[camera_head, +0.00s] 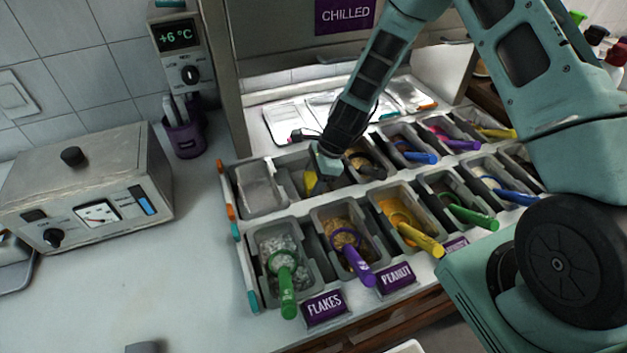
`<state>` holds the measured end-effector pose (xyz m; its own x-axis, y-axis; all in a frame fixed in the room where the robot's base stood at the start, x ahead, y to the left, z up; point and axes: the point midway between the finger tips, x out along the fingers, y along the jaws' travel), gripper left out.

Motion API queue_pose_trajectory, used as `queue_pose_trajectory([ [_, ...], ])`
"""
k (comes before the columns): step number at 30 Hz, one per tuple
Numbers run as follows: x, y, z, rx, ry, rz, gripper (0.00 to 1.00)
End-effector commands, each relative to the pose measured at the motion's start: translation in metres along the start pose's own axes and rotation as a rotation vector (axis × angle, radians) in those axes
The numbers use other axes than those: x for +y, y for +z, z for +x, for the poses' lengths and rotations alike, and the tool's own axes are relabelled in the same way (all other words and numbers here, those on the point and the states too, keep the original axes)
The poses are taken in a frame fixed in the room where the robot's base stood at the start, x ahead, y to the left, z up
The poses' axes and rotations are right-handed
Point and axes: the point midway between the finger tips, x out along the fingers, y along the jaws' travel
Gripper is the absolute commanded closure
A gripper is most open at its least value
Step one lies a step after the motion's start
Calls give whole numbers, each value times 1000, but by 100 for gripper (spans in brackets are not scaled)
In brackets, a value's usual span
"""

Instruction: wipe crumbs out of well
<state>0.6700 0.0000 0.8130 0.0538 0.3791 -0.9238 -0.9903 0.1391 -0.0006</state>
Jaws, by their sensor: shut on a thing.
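My gripper (328,172) points down at the back row of the topping station, over a well (330,188) between the empty grey pan and a pan with brown contents. Something yellow (311,183) shows just left of the fingertips, inside or at the edge of that well. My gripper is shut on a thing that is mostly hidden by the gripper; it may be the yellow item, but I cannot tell. Crumbs in the well are too small or hidden to make out.
Pans with coloured-handled scoops, such as the green scoop (287,290) and purple scoop (357,262), crowd the front row. A metal warmer (90,190) stands left. The counter (150,270) between is mostly clear.

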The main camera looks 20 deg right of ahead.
Motion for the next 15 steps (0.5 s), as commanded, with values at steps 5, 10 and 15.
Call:
queue_pose_trajectory([
  [5, 0, 5, -13, 1, 0, 0, 62],
  [10, 0, 13, -32, 1, 0, 0, 62],
  [15, 0, 20, -50, 0, 0, 0, 62],
])
